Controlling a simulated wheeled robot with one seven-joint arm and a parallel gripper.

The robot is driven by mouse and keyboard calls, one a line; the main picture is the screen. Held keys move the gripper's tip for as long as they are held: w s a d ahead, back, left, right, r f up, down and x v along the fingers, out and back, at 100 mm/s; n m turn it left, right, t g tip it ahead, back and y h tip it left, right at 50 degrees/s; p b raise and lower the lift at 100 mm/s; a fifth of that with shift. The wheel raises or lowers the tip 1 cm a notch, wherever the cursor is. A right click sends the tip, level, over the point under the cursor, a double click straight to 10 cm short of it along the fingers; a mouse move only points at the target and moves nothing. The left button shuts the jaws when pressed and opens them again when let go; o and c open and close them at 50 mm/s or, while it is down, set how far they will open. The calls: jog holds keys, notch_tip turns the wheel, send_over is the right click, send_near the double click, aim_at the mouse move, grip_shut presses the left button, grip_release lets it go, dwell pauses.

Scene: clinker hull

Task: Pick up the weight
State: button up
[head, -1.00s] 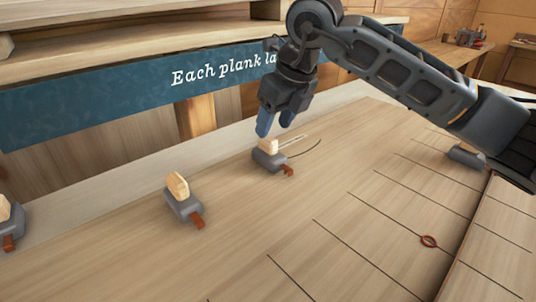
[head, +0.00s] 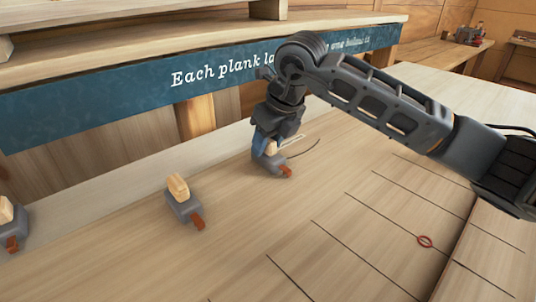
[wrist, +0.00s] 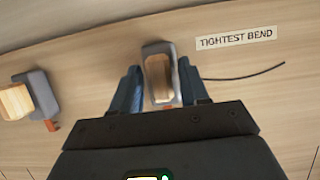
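A grey weight (head: 274,165) with a pale wooden handle and a red-brown tab sits on the plank by the "TIGHTEST BEND" label. In the wrist view the same weight (wrist: 158,48) lies between the two blue fingers of my gripper (wrist: 158,66). In the head view my gripper (head: 266,146) points down over this weight, with its fingers low around the handle. The fingers are apart, and the wrist view shows a narrow gap beside the weight. The gripper partly hides the handle in the head view.
Another such weight (head: 184,200) sits to the left and also shows in the wrist view (wrist: 37,94). A third weight (head: 10,222) is at the left edge. A blue lettered board (head: 120,92) stands behind. A red ring mark (head: 425,241) is on the lined surface.

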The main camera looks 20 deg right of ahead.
aim_at(270, 139)
grip_shut()
jog(key=shift+r, duration=0.1)
jog(key=shift+r, duration=0.45)
jog(key=r, duration=0.2)
jog(key=r+b, duration=0.1)
jog(key=shift+s+d+r, duration=0.15)
jog(key=shift+d+r, duration=0.05)
jog(key=shift+d, duration=0.05)
jog(key=s+d+r+b, duration=0.1)
jog(key=s+d+r, duration=0.5)
jog(key=s+d, duration=0.1)
jog(key=shift+s+d+r+b, duration=0.3)
jog(key=shift+s+b, duration=0.1)
jog(key=shift+s, duration=0.25)
